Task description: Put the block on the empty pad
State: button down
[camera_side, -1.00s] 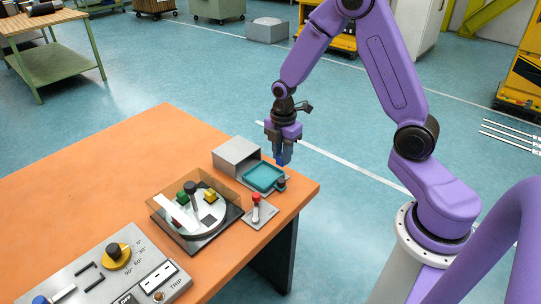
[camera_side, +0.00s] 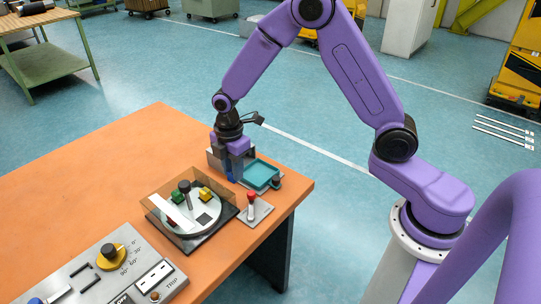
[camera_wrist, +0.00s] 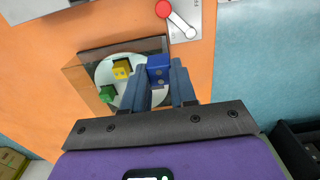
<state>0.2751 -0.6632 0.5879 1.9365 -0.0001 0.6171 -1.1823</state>
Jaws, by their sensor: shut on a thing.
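My gripper (camera_side: 232,170) is shut on a blue block (camera_wrist: 158,69), held between its fingertips. The white round turntable (camera_side: 191,221) carries a green block (camera_side: 177,197), a yellow block (camera_side: 205,194) and a bare dark square pad (camera_side: 204,218). The wrist view also shows the yellow block (camera_wrist: 122,69) and the green block (camera_wrist: 107,94), left of the blue block. The dark pad is not visible there; my gripper and the blue block cover part of the disc.
A see-through amber guard (camera_side: 160,187) and a dark post (camera_side: 185,190) stand at the turntable. A control panel (camera_side: 100,270) lies in front.

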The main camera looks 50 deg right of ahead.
jog(key=w+a+f, duration=0.2)
jog(key=w+a, duration=0.1)
jog(key=a, duration=0.7)
jog(key=shift+f, duration=3.45)
jog(key=shift+s+f, duration=0.1)
jog(key=shift+f, duration=0.15)
jog(key=c, duration=0.8)
grip_release()
notch_tip(320, 180, up, 18)
jog(key=s+d+r+m, duration=0.1)
jog(key=s+d, duration=0.4)
jog(key=s, duration=0.6)
jog(key=s+d+r+m, duration=0.1)
jog(key=s+d, duration=0.3)
jog(key=s, duration=0.7)
jog(key=s+d+r+m, duration=0.2)
jog(key=s+d, duration=0.3)
jog(key=s, duration=0.5)
jog(key=shift+s+d+m, duration=0.35)
jog(key=shift+s+m, duration=0.05)
jog(key=shift+m, duration=0.3)
